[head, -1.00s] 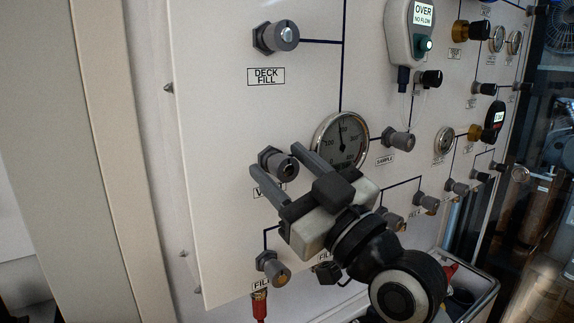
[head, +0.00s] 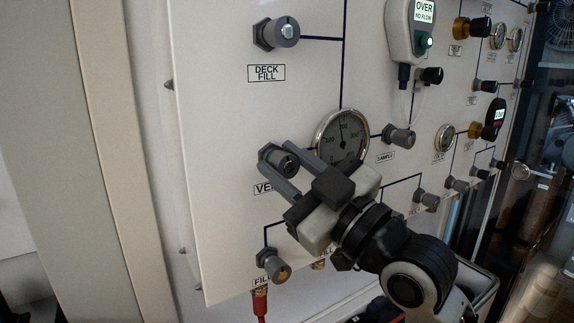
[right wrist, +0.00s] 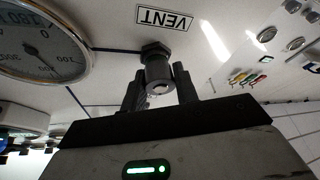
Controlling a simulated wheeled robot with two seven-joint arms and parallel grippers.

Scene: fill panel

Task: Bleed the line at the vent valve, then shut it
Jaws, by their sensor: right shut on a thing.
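The vent valve is a grey knob (head: 286,165) on the panel, below and left of the round gauge (head: 341,140). Its label, partly hidden in the head view, reads VENT (right wrist: 165,17) in the right wrist view, upside down. My right gripper (head: 277,158) is shut on the knob, one finger on each side. The right wrist view shows the knob's end (right wrist: 158,86) between the two fingers. The gauge needle points close to straight up in the head view. My left gripper is in neither view.
The deck fill valve (head: 277,33) is above, and a fill valve (head: 272,264) with a red fitting (head: 260,302) is below. The sample valve (head: 399,137) is to the right. A hand-held meter (head: 424,25) reads OVER, NO FLOW.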

